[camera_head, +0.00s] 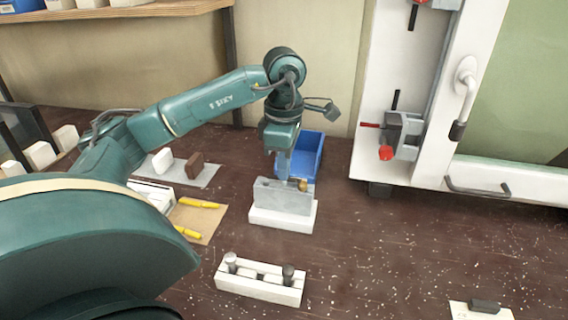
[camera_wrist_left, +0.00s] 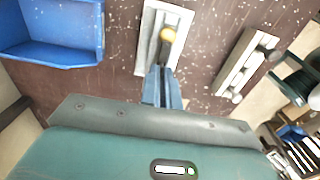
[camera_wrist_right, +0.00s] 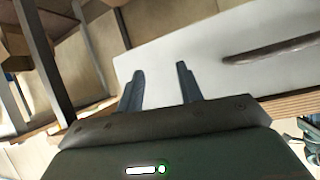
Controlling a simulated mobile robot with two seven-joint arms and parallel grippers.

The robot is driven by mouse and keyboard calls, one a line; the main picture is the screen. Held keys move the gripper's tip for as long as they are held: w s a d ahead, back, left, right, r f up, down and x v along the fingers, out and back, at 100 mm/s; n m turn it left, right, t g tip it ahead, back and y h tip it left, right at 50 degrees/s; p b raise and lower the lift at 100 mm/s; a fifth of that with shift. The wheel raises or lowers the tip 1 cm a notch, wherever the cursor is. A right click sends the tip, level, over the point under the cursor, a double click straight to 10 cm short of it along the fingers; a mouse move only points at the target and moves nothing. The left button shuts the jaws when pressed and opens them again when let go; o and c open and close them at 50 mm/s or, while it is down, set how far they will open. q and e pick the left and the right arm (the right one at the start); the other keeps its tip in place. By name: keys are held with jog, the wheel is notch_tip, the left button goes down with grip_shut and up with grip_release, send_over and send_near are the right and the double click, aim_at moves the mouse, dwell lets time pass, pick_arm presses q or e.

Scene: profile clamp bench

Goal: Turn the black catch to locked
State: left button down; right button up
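A white block (camera_head: 260,283) on the bench front carries a dark, black-looking post (camera_head: 288,271) and a paler grey post (camera_head: 231,260); it also shows in the left wrist view (camera_wrist_left: 236,70). Behind it, an upright grey profile (camera_head: 283,197) with a brass knob (camera_head: 302,185) stands on a white base (camera_head: 283,217). I cannot tell which dark part is the black catch. My left gripper (camera_head: 283,170) points down at the profile, its fingers (camera_wrist_left: 163,72) close together beside the brass knob (camera_wrist_left: 168,35). My right gripper (camera_wrist_right: 160,82) is open and empty before a white panel (camera_wrist_right: 210,55).
A blue bin (camera_head: 305,152) stands behind the profile. At the right, a white frame (camera_head: 380,70) carries a grey clamp with a red knob (camera_head: 386,153) and a black-ended handle (camera_head: 458,130). Yellow tools (camera_head: 200,204) lie at the left. The bench's right front is mostly clear.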

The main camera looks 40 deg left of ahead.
dwell(0.3)
pick_arm(q)
jog(key=c, duration=1.6)
grip_release()
jog(key=shift+c, duration=0.2)
jog(key=shift+r, duration=0.1)
